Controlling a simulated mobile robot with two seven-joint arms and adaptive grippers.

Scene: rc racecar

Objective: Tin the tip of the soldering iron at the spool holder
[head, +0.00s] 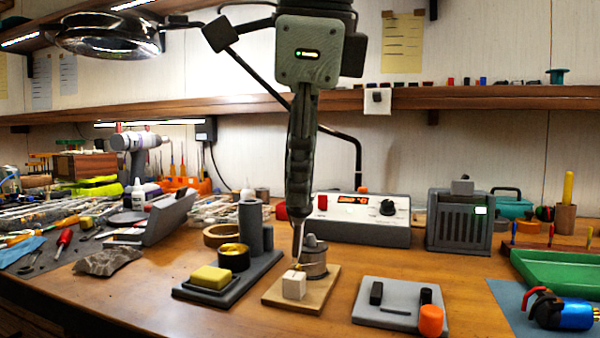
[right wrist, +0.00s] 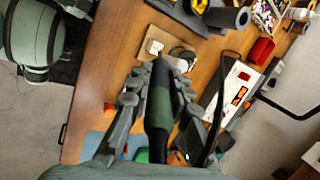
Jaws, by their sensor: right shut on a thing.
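My right gripper (head: 302,185) points straight down in the middle of the head view and is shut on the soldering iron. The iron's thin metal shaft (head: 298,238) hangs tip down below the fingers. In the right wrist view its dark green handle (right wrist: 160,105) lies between the two fingers. The spool holder is a small wooden board (head: 326,293) with a white block (head: 294,286) and a grey spool (head: 313,262) behind it. The iron's tip is just above the block, beside the spool; I cannot tell whether it touches solder. My left gripper is not in view.
Left of the board is a dark iron stand (head: 222,295) with a yellow sponge (head: 211,278), a brass-wool pot (head: 233,256) and upright tubes. A grey plate (head: 385,304) with an orange cap is at right. The soldering station (head: 355,220) stands behind. Bare wood lies in front.

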